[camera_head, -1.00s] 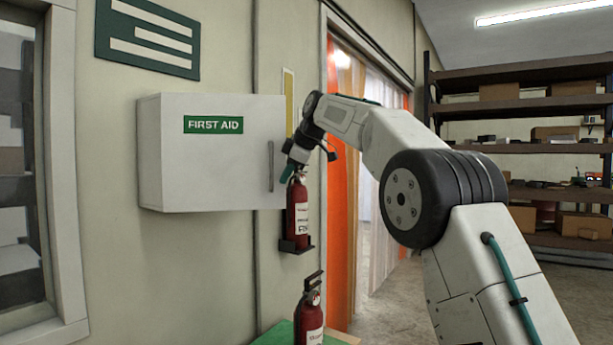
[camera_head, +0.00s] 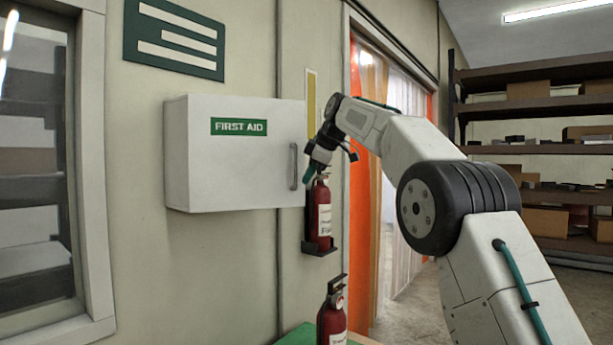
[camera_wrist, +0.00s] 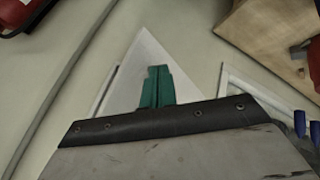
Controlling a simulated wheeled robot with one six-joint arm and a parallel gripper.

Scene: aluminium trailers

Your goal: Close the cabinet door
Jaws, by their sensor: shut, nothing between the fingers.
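The white first aid cabinet (camera_head: 178,150) hangs on the wall in the head view. Its door (camera_head: 235,170) faces me, with a green FIRST AID label and a grey vertical handle (camera_head: 293,166) near its right edge. The door looks shut or nearly so; I cannot see whether a gap is left. My gripper (camera_head: 308,176) is just right of the handle, by the door's right edge and above the wall fire extinguisher (camera_head: 319,212). Contact with the door cannot be told. In the wrist view my teal fingers (camera_wrist: 157,84) are together and empty, before a pale pointed surface I cannot identify.
A second extinguisher (camera_head: 332,318) stands below, by a green-topped surface (camera_head: 298,335). A window (camera_head: 35,180) is at the left. A doorway with orange and clear strips (camera_head: 362,190) is behind my arm. Shelves with boxes (camera_head: 540,110) stand at the right.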

